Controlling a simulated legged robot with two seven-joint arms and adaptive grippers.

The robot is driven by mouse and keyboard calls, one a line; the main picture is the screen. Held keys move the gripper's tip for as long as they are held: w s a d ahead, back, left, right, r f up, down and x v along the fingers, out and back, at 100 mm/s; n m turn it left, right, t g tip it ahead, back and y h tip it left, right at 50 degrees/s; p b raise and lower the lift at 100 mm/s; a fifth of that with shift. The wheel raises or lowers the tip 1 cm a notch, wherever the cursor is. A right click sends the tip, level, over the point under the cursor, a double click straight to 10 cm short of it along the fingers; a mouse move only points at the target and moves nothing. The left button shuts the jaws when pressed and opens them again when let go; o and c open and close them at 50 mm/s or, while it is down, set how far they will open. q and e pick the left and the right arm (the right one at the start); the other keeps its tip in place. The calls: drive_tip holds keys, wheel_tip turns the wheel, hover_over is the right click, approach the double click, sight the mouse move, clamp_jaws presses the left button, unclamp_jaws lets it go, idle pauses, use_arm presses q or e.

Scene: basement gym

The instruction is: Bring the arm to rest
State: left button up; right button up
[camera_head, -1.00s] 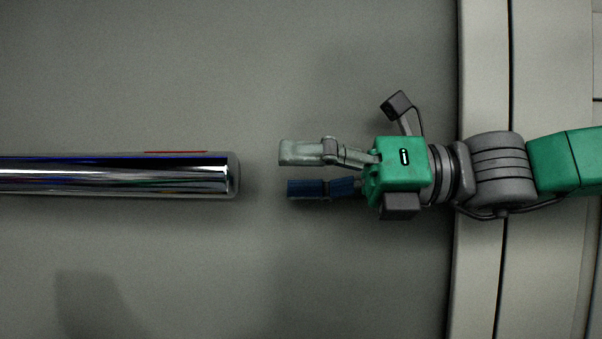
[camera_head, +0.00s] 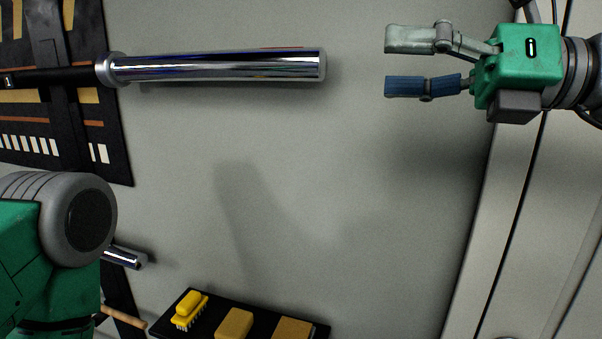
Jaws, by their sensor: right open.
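My right gripper (camera_head: 404,63) is at the upper right, with one pale grey finger and one blue finger. The fingers are apart and nothing is between them. It points left toward the end of a chrome bar (camera_head: 225,67), with a clear gap between the fingertips and the bar end. My left arm shows as a green and grey link at the lower left; its gripper is not in view.
A black board with tan and white markings (camera_head: 115,160) is at the left. A short metal bar end (camera_head: 125,257) shows beside my left arm. A black tray (camera_head: 165,321) at the bottom holds a yellow brush (camera_head: 188,308) and tan blocks (camera_head: 234,325). The middle is clear.

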wheel_tip(320, 180, down, 45)
drive_tip(key=d+n+g+h+b, duration=0.2)
drive_tip(key=d+n+h+b, duration=0.1)
drive_tip(key=n+h+b, duration=0.55)
use_arm(q)
wheel_tip(320, 180, down, 17)
drive_tip(key=b, duration=0.8)
drive_tip(key=shift+s+r, duration=0.2)
drive_tip(key=shift+s, duration=0.25)
use_arm(e)
drive_tip(key=s+d+f+n+g+h, duration=0.1)
drive_tip(key=s+d+f+n+h, duration=0.2)
drive_tip(key=f, duration=0.8)
drive_tip(key=s+d+f+n+g+h, duration=0.1)
drive_tip(key=s+d+f+n+h, duration=0.1)
drive_tip(key=s+d+f+n, duration=0.5)
drive_tip(key=s+d+f+n+g+h, duration=0.1)
drive_tip(key=s+d+f+n+h, duration=0.2)
drive_tip(key=s+f+n, duration=0.6)
drive_tip(key=s+d+f, duration=0.2)
drive_tip(key=s+f, duration=0.1)
drive_tip(key=f, duration=0.5)
drive_tip(key=shift+s+f+n+h, duration=0.15)
drive_tip(key=shift+f+n+h, duration=0.05)
drive_tip(key=shift+n+h, duration=0.15)
